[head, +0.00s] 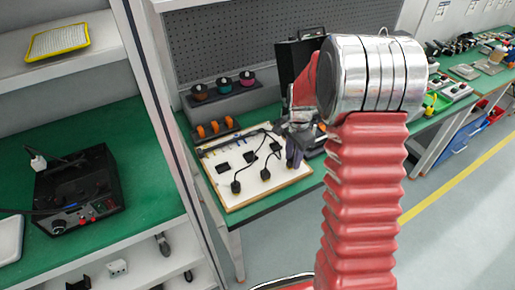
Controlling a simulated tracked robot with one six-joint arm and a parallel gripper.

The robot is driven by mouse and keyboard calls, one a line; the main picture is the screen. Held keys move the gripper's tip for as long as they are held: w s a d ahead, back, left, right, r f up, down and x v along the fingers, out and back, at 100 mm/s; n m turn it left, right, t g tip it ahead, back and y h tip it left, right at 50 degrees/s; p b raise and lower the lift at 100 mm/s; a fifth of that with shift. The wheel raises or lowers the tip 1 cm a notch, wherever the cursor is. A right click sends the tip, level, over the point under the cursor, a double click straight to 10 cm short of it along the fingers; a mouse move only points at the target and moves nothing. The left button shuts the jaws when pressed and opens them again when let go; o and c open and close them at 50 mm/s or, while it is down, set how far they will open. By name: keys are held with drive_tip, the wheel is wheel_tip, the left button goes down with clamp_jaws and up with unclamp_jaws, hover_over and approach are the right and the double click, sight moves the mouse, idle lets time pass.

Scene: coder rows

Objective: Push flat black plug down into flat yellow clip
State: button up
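A white board with a wooden edge (262,204) lies on the green bench and carries several small black parts and black cables. A black plug (236,187) on a cable sits near the front edge, and another black plug (265,174) sits to its right. A flat black piece (223,168) lies left of the middle. I cannot tell which one is the flat plug, and I cannot make out the flat yellow clip. My gripper (294,156) is over the right side of the board. It is small and partly behind my arm, so its opening does not show.
An open black case (293,62) stands behind the board. Spools (224,86) and orange rolls (208,130) sit at the back left. A shelf with a black device (78,190) is at left. A further bench with tools is at right, with clear floor (450,235) before it.

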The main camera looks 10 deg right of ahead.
drive_tip(key=shift+o, duration=0.7)
drive_tip(key=shift+r, duration=0.1)
wheel_tip(320, 180, up, 14)
drive_tip(key=shift+f, duration=0.25)
idle(0.4)
